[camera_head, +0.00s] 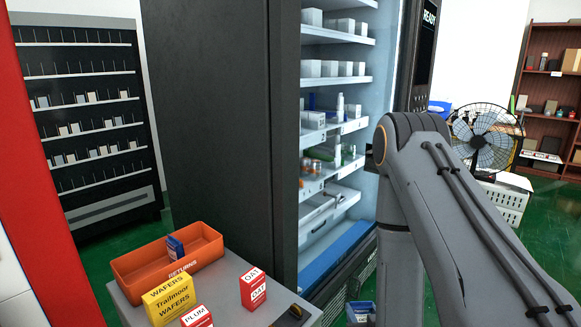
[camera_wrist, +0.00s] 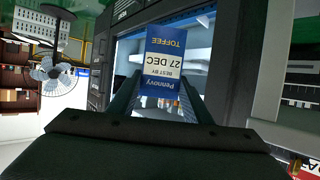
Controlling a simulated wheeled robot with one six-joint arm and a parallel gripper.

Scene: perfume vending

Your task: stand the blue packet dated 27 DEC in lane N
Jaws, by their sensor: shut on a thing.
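In the wrist view a blue packet (camera_wrist: 165,60) reads TOFFEE, BEST BY 27 DEC and Pennovy, its print upside down in this view. My gripper (camera_wrist: 161,88) is shut on it, a finger on each side. Behind the packet is the vending machine's lit opening. In the head view the gripper and packet are hidden behind my arm. The open vending machine (camera_head: 222,110) there has several shelves with small boxes, bottles and jars. Lane letters are too small to read, so I cannot tell which is lane N.
An orange RETURNS bin (camera_head: 137,268) holding a dark blue packet (camera_head: 175,247) stands on a grey table. Beside it are a yellow Wafers box (camera_head: 168,300), a red OAT box (camera_head: 253,288) and a red PLUM box (camera_head: 196,317). A fan (camera_head: 485,138) stands at right.

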